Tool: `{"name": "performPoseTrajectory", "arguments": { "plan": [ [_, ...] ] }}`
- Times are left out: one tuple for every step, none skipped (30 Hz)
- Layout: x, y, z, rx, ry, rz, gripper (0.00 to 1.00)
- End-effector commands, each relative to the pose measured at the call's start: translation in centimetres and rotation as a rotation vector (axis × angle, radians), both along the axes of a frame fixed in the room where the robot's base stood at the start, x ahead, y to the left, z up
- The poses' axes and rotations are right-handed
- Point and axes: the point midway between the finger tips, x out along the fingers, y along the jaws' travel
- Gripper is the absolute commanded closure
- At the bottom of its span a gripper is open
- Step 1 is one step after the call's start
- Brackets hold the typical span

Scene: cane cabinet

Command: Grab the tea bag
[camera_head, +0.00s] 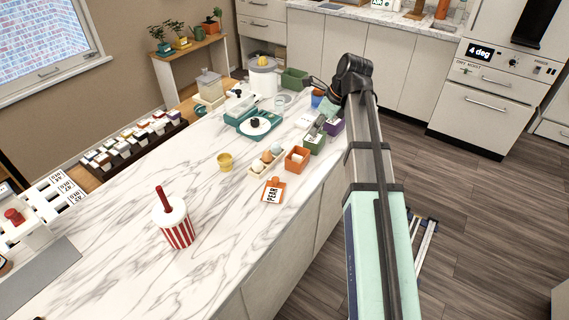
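I cannot pick out a tea bag for certain at this size. Small open bins stand along the counter's right edge: an orange bin (293,165) with something pale in it, a green bin (314,147), a purple bin (337,127) and a blue one (316,102) partly hidden by my arm. My gripper (313,83) is at the far end of my arm, above the counter's far right end and beyond most of the bins. It is small and dark, and its finger opening is unclear.
The counter's front left is mostly clear. Wooden floor (470,230) lies right.

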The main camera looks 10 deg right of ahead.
Motion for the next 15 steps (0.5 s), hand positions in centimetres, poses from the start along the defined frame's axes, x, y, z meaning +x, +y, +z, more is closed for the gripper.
{"name": "performPoseTrajectory", "arguments": {
  "plan": [
    [0.1, 0.1, -0.3, -0.001, 0.002, -0.001, 0.71],
    [0.1, 0.2, -0.6, -0.001, 0.002, -0.001, 0.71],
    [0.2, 0.4, -1.1, 0.0, 0.003, 0.0, 0.71],
    [0.3, 0.6, -1.6, 0.0, 0.004, 0.0, 0.71],
    [0.4, 0.8, -2.0, -0.001, 0.004, 0.001, 0.71],
    [0.6, 1.0, -2.6, 0.0, 0.003, 0.001, 0.71],
    [0.7, 1.1, -3.1, 0.0, 0.005, 0.002, 0.71],
    [0.8, 1.3, -3.6, 0.0, 0.003, 0.001, 0.71],
    [1.0, 1.5, -4.2, 0.0, 0.003, 0.001, 0.71],
    [1.1, 1.6, -4.7, 0.0, 0.004, 0.0, 0.71],
    [1.2, 1.7, -5.1, 0.0, 0.004, 0.0, 0.71],
    [1.4, 1.9, -5.7, 0.0, 0.003, 0.001, 0.71],
    [1.5, 2.1, -6.2, 0.0, 0.003, 0.001, 0.71],
    [1.6, 2.3, -6.6, 0.0, 0.003, 0.001, 0.71],
    [1.8, 2.5, -7.2, 0.0, 0.003, 0.001, 0.71]
  ]
}}
